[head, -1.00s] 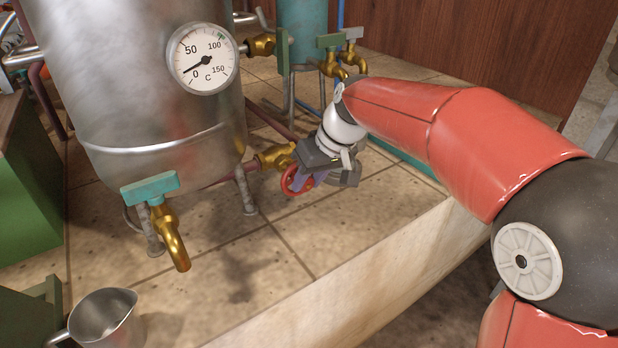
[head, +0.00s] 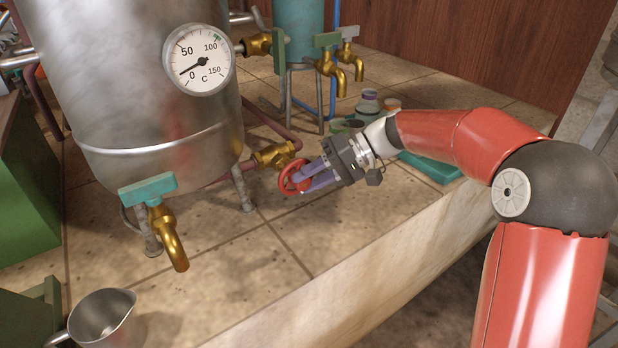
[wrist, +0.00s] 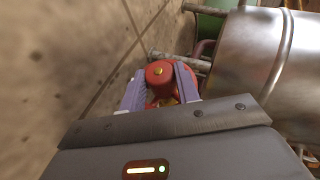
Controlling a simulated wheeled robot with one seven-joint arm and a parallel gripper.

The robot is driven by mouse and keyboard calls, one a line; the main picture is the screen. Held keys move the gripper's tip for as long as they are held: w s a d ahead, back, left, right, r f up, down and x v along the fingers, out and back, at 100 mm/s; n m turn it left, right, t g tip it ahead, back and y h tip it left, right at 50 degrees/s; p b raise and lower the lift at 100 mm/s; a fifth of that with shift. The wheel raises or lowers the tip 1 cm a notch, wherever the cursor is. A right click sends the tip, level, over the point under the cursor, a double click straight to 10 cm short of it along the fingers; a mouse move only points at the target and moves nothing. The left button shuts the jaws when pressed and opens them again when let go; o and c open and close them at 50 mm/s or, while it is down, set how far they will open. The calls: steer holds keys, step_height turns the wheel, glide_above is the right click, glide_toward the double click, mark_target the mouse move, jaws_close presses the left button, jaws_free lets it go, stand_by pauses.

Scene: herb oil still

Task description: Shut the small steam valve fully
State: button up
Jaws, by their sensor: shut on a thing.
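The small steam valve has a red round handwheel (head: 290,177) on a brass body (head: 277,154), low beside the steel still on a reddish pipe. My gripper (head: 303,181) reaches it from the right, its purple fingers shut on the handwheel. In the wrist view the red handwheel hub (wrist: 160,74) with its brass centre sits between the two fingers (wrist: 160,86). The fingers hide part of the wheel's rim. How far the valve is turned cannot be told.
The steel still (head: 150,90) carries a dial gauge (head: 199,60) and a brass tap with a teal handle (head: 150,188). A metal jug (head: 105,318) stands front left. More brass taps (head: 330,68) and small jars (head: 369,100) are behind. Tiles in front are clear.

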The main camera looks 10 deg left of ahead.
steer(key=shift+w+d+f+m+g+y, duration=0.15)
steer(key=shift+m+g+y, duration=0.1)
steer(key=shift+g+y, duration=0.3)
steer(key=shift+s+a+f+m+g+y, duration=0.1)
steer(key=shift+m+g+y, duration=0.2)
steer(key=shift+y, duration=0.45)
steer(key=o, duration=1)
steer(key=shift+c, duration=0.2)
steer(key=shift+d, duration=0.1)
steer(key=v, duration=0.7)
steer(key=shift+w+d, duration=0.25)
steer(key=shift+d, duration=0.1)
steer(key=shift+g, duration=0.25)
